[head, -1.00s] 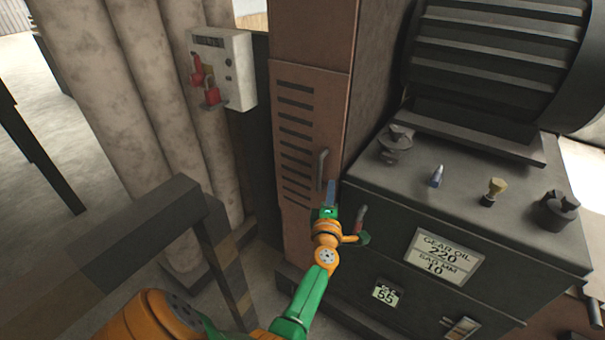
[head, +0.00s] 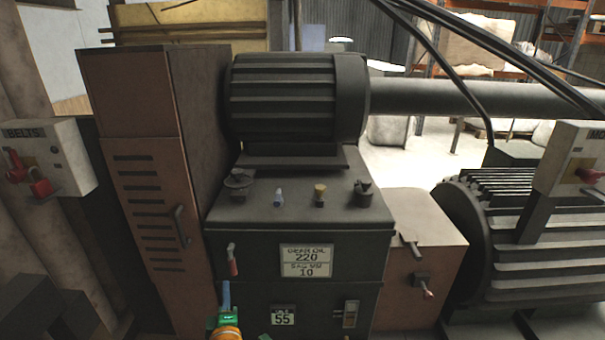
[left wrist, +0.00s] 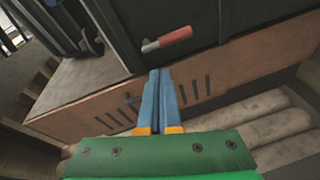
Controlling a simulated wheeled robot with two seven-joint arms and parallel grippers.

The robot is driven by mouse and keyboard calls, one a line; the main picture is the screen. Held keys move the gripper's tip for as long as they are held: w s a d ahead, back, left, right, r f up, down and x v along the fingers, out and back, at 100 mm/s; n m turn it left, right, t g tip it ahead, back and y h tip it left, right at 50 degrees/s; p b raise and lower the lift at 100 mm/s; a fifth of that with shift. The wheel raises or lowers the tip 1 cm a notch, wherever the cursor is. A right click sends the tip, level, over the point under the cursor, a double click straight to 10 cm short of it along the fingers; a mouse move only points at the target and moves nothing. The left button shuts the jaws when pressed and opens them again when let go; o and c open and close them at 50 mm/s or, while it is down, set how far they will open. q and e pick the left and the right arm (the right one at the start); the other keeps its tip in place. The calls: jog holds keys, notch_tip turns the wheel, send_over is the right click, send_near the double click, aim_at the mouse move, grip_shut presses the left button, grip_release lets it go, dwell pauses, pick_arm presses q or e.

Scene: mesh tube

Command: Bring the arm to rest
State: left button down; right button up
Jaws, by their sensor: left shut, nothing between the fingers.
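My left gripper (head: 226,294) shows at the bottom of the head view, in front of the dark gear box (head: 300,225) and near the lower part of the brown slatted cabinet (head: 150,220). Its blue fingers are shut together with nothing between them; they also show in the left wrist view (left wrist: 158,75). A red-handled lever (head: 232,262) on the gear box front is just above the fingers in the head view. It also shows in the left wrist view (left wrist: 168,39), beyond the fingertips and apart from them.
A ribbed motor (head: 295,100) sits on the gear box. A switch box marked BELTS (head: 60,150) is at left, another switch box (head: 572,160) at right. A small brown box with a lever (head: 425,260) and a large ribbed drum (head: 510,240) stand to the right.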

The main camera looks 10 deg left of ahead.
pick_arm(q)
jog(key=s+d+f+m+g+h+p, duration=0.1)
jog(key=s+d+f+m+g+h, duration=0.3)
jog(key=s+f+m, duration=0.5)
jog(key=s+d+f+m+g+h+p, duration=0.1)
jog(key=s+d+f+m+g+h, duration=0.15)
jog(key=s+d+f+m, duration=0.65)
jog(key=s+a+f+m+g, duration=0.2)
jog(key=s+f+g, duration=0.2)
jog(key=s, duration=0.8)
jog(key=s+a+f+m+g, duration=0.2)
jog(key=s+f, duration=0.5)
jog(key=s, duration=0.6)
jog(key=shift+s+a+f+g+p, duration=0.35)
jog(key=shift+a+g, duration=0.2)
jog(key=shift+g, duration=0.4)
jog(key=shift+w, duration=0.1)
